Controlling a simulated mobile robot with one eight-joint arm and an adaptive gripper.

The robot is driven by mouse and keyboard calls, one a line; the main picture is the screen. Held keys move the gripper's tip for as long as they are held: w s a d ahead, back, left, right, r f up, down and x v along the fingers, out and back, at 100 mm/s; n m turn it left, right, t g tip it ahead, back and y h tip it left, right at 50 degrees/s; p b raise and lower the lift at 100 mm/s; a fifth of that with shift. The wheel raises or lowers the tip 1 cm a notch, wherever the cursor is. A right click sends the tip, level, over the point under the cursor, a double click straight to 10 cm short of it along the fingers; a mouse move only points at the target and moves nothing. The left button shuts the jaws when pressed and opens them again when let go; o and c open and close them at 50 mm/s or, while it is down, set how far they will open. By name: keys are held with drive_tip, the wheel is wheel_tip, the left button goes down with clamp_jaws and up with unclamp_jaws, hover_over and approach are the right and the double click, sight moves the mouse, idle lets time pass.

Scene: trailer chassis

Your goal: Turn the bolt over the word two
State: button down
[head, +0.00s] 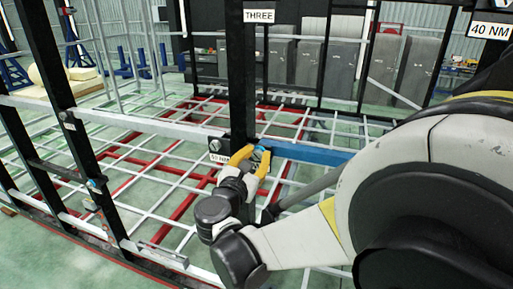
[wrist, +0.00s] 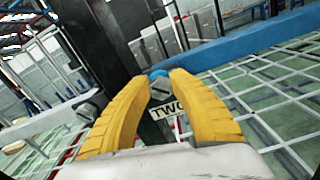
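The word TWO is on a white label (wrist: 166,110) on the black upright post in the wrist view. A grey bolt head (wrist: 161,88) with a slot shows just above it, with a blue part behind its top. My gripper (wrist: 163,77) has two yellow fingers, apart, one on each side of this bolt. I cannot tell whether they touch it. In the head view my gripper (head: 254,155) is at the post, where the blue beam meets it; the TWO label is hidden there.
Another bolt (head: 214,145) sits left of the post above a 50 NM label (head: 219,159). A blue beam (head: 312,153) runs right. A grey beam (head: 150,124) runs left. Red and grey bars lie below.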

drive_tip(key=shift+m, duration=0.3)
